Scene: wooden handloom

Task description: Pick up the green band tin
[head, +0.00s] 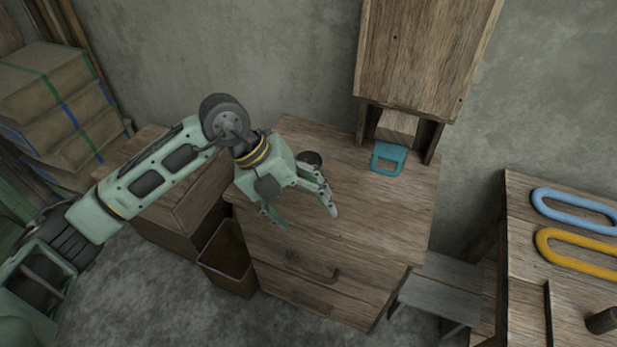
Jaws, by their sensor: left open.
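My left gripper (304,213) is open above the front left part of the wooden drawer cabinet's top (385,215), its fingers spread and pointing down to the right. A small round thing with a dark top (309,158) stands on the cabinet just behind the gripper. A bit of green shows low on it between the fingers, so it seems to be the green band tin. The gripper hides much of its lower part. The fingers do not appear to be around it. My right gripper is not in view.
An open bin (228,262) stands at the cabinet's left. A table with blue (575,206) and yellow loops (580,254) is at right.

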